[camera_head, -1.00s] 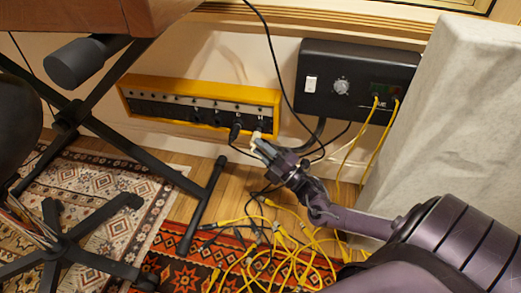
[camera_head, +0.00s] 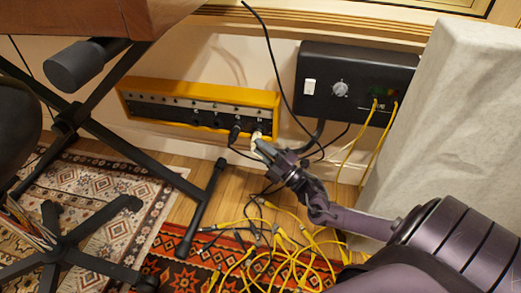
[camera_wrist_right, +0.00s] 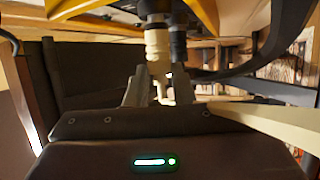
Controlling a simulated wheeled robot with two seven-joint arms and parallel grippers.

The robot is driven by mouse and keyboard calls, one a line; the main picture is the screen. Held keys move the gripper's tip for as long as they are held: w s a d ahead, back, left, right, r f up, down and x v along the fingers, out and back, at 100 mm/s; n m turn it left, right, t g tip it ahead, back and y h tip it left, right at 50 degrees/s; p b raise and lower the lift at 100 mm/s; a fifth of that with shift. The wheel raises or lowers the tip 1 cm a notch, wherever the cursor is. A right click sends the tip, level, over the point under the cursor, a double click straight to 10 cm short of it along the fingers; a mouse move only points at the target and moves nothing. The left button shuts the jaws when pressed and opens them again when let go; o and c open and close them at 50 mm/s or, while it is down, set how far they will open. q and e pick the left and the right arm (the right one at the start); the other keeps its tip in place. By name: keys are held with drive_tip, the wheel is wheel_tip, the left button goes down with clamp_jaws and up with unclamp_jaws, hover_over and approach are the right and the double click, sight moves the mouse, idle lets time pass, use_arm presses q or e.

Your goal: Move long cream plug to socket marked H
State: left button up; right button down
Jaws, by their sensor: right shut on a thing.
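The long cream plug (camera_head: 256,138) is at the right end of the yellow socket box (camera_head: 196,87), with its front end up against the right-end socket. In the wrist view the cream plug (camera_wrist_right: 158,48) points up at the yellow box, and its front end meets a dark part there. I cannot tell how deep it sits. My right gripper (camera_head: 263,148) is shut on the cream plug; its fingers (camera_wrist_right: 160,88) close around the plug's rear part. I cannot read the socket letters, so the socket marked H is not identifiable. My left gripper is not in view.
A black plug (camera_head: 235,132) sits in the socket just left of the cream one and shows close beside it in the wrist view (camera_wrist_right: 178,45). A black control box (camera_head: 345,103) is on the wall to the right. Yellow cables (camera_head: 290,255) lie tangled on the floor below.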

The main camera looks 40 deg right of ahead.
drive_tip(key=shift+w+d, duration=0.15)
drive_tip(key=shift+d, duration=0.05)
idle(0.6)
drive_tip(key=c, duration=1.2)
unclamp_jaws()
drive_tip(key=shift+o, duration=0.2)
drive_tip(key=p+v, duration=0.3)
drive_tip(key=v, duration=0.5)
drive_tip(key=shift+w+a, duration=0.1)
